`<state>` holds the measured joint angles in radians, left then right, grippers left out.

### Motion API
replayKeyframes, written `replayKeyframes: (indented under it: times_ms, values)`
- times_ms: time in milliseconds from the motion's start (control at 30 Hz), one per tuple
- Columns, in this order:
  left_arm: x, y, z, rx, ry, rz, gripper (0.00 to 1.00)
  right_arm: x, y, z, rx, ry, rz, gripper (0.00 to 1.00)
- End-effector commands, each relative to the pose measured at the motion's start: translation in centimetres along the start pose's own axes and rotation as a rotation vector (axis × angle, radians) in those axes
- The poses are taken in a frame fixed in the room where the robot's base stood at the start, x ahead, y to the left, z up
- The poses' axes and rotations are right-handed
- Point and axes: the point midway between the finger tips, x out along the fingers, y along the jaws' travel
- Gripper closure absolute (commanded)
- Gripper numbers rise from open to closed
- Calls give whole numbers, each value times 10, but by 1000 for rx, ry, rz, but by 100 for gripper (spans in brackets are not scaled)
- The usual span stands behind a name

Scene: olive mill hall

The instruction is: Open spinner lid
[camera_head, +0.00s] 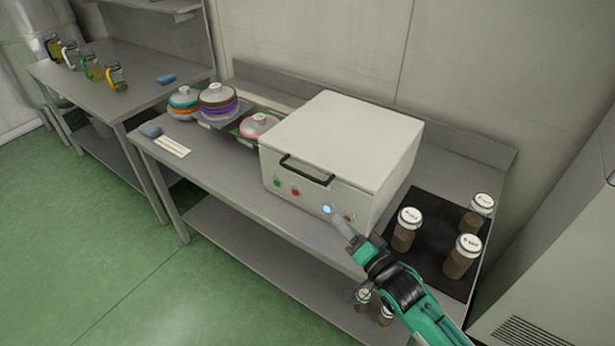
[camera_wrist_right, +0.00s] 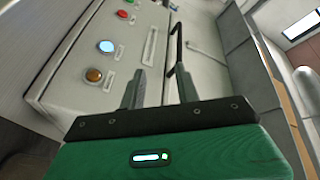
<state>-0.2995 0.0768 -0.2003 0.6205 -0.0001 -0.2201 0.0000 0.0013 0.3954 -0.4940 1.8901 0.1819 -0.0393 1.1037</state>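The spinner is a white box (camera_head: 330,165) on the middle bench. Its flat lid (camera_head: 350,125) is shut, with a black handle (camera_head: 306,170) along the front edge. The front panel carries a green, a red, a lit blue (camera_head: 327,209) and an orange button (camera_head: 348,217). My right gripper (camera_head: 342,222) is in front of the panel's right part, below the handle. In the right wrist view its two fingers (camera_wrist_right: 160,88) stand apart with nothing between them. The handle (camera_wrist_right: 176,45) and the blue button (camera_wrist_right: 105,47) show beyond them. My left gripper is out of view.
Three capped jars (camera_head: 405,230) stand on a dark mat (camera_head: 432,205) right of the spinner. Rotor-like stacked discs (camera_head: 218,100) stand to its left. Glass jugs (camera_head: 90,68) stand on the left bench. The green floor in front is clear.

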Motion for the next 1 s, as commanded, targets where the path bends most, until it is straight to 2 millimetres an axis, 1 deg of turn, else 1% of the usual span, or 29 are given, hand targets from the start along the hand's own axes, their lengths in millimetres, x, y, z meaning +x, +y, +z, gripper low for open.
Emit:
replayKeyframes:
  times_ms: [33,133,267,367,467,800,900,1000]
  values:
    - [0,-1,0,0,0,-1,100,5,-4,-5,26,10,-44,67]
    - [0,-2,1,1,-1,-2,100,10,-12,-12,73,23,-109,67]
    - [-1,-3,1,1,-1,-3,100,14,-17,-15,99,29,-141,67]
    - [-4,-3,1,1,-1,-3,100,22,-19,-16,100,30,-143,67]
    - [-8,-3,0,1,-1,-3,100,38,-22,-17,99,30,-143,67]
    - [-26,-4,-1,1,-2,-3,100,109,-32,-20,98,30,-141,67]
    - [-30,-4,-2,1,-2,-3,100,126,-34,-20,97,29,-141,67]
    - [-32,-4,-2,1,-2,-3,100,137,-35,-20,97,29,-141,67]
